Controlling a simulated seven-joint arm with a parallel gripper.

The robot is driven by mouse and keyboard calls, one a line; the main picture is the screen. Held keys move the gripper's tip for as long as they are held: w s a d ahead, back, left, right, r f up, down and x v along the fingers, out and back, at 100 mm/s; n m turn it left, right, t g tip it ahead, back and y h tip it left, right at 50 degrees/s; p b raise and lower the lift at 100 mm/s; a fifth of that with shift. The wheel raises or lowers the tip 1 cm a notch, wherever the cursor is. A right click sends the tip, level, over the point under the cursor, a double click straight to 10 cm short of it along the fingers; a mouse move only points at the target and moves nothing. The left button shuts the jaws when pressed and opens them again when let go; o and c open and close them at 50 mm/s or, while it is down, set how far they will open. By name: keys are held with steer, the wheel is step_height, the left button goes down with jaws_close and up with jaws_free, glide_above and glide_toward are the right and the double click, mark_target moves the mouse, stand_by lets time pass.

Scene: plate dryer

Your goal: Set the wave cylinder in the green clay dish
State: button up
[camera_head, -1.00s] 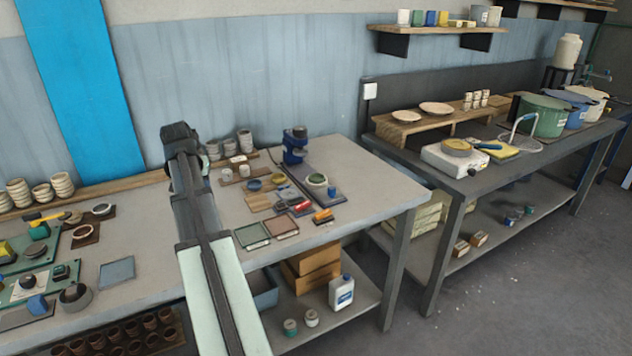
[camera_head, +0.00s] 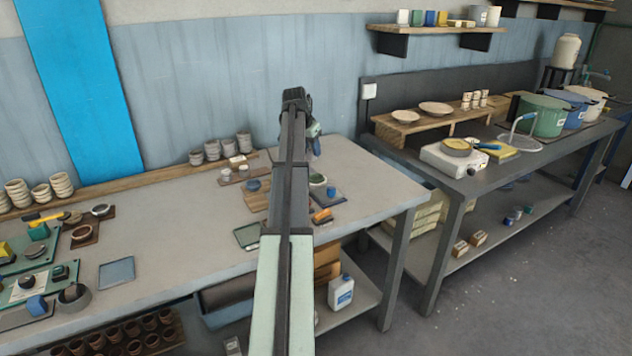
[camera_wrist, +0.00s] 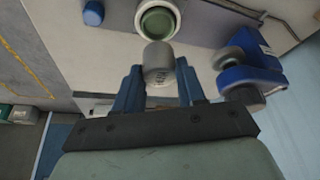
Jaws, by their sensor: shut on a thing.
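In the wrist view my gripper (camera_wrist: 158,70) is shut on a grey cylinder (camera_wrist: 157,56) with faint marks on its side, which I take as the wave cylinder. The green clay dish (camera_wrist: 157,22), with a pale rim, shows just beyond the cylinder. The cylinder's end overlaps the dish's near rim in the picture; I cannot tell the height between them.
A blue device (camera_wrist: 245,78) stands close to the right of my gripper in the wrist view. A small blue cylinder (camera_wrist: 93,13) stands left of the dish; it also shows in the head view (camera_head: 331,191). Stacked grey cups (camera_head: 212,150) stand along the wall.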

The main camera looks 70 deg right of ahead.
steer(key=d+m, duration=0.1)
steer(key=d, duration=0.2)
steer(key=m+g, duration=0.1)
steer(key=m, duration=0.1)
glide_above(319, 178)
steer(key=w+a, duration=0.1)
steer(key=a, duration=0.1)
steer(key=shift+f, duration=4.65)
steer(key=shift+a+f, duration=0.1)
steer(key=shift+f, duration=0.2)
steer(key=o, duration=1.1)
steer(key=shift+r, duration=0.15)
steer(key=shift+r, duration=0.3)
steer(key=v, duration=1.1)
steer(key=shift+w+r, duration=0.15)
steer(key=shift+r, duration=0.3)
